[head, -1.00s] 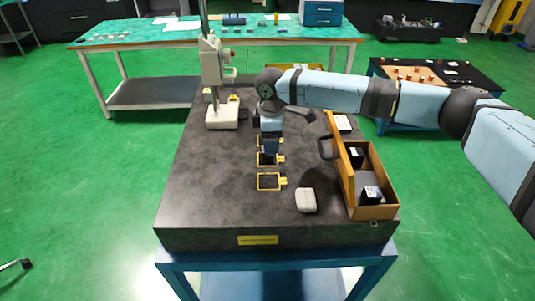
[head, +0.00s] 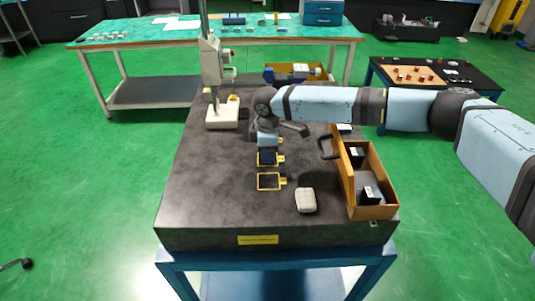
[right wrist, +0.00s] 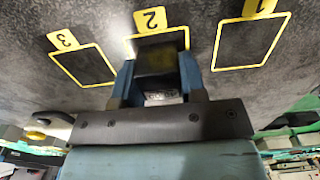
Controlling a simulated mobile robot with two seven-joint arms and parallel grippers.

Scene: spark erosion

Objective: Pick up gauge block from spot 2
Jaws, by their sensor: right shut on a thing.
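My right gripper (head: 268,153) is low over the middle yellow-framed spot on the dark stone table. In the right wrist view its two blue fingers (right wrist: 158,82) are shut on the gauge block (right wrist: 157,66), a dark, shiny block. Spot 2 (right wrist: 152,18) is marked by a yellow frame with a numbered tag, and the block is at this frame. I cannot tell whether the block touches the table. In the head view the gripper hides most of the block. My left gripper is not in view.
Frames 3 (right wrist: 84,66) and 1 (right wrist: 250,42) flank spot 2 and look empty. A pale rounded object (head: 306,200) lies front right. An orange box (head: 376,212) with dark blocks stands at the right edge. A white-based stand (head: 222,117) is back left. The table's left part is clear.

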